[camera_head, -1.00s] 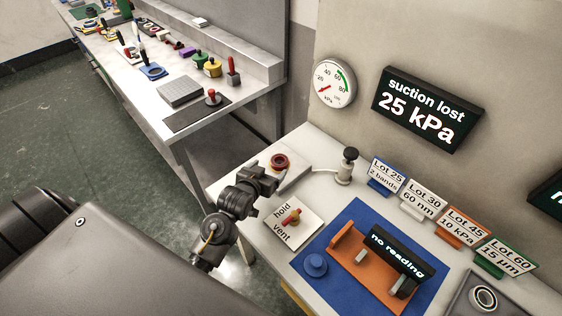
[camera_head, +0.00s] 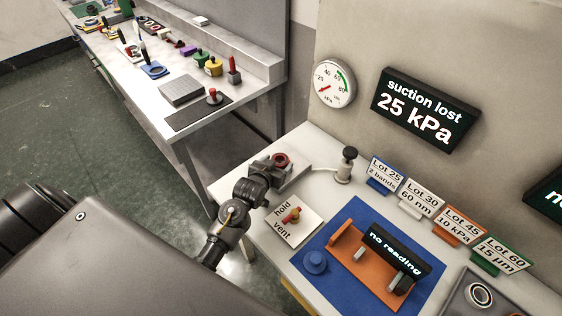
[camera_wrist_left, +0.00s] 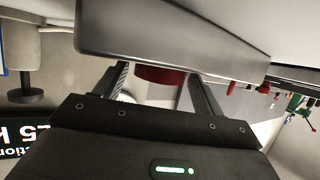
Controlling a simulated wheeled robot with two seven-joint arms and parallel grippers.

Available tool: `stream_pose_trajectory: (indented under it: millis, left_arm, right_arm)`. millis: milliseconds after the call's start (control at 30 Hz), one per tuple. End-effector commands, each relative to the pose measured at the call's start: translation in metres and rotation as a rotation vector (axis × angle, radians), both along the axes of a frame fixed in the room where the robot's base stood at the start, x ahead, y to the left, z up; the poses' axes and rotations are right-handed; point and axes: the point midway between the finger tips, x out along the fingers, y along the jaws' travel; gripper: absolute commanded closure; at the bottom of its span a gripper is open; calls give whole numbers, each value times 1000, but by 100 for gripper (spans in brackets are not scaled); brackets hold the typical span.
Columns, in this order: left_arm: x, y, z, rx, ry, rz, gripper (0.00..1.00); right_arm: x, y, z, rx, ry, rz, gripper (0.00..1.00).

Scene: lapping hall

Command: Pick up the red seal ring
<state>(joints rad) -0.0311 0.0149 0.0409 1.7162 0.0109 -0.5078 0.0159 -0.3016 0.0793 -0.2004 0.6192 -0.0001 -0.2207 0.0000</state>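The red seal ring (camera_head: 281,160) sits on a grey block at the near bench's left end. My left gripper (camera_head: 271,164) is beside it in the head view, low over the block. In the left wrist view, which is upside down, the red ring (camera_wrist_left: 160,75) shows between two dark fingers of the left gripper (camera_wrist_left: 158,84). The fingers are apart, with a gap visible on each side of the ring. Part of the ring is hidden by the grey slab in that view. My right gripper is not in view.
A hold/vent valve plate (camera_head: 291,219) lies close to my left arm. A black-knobbed fitting (camera_head: 347,163) with a hose stands right of the ring. A blue mat (camera_head: 329,282) holds an orange stand (camera_head: 343,237). Lot signs (camera_head: 421,199) line the back.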

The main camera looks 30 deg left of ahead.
Motion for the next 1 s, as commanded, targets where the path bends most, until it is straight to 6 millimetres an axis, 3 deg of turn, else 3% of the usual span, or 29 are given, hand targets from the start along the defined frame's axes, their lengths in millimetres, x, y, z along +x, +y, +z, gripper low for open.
stream_pose_trajectory:
  millis: [33, 300, 667, 833, 1000]
  left_arm:
    - [0, 0, 0, 0, 0, 0, 37]
    - [0, 0, 0, 0, -1, -1, 68]
    - [0, 0, 7, 0, -2, 0, 68]
    - [0, 0, 33, 0, -7, 0, 68]
    - [-34, -5, 71, -1, -6, -1, 68]
  right_arm:
    - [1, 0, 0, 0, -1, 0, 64]
    - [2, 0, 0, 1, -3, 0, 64]
    - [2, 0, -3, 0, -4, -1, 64]
    - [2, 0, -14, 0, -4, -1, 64]
    - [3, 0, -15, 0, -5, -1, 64]
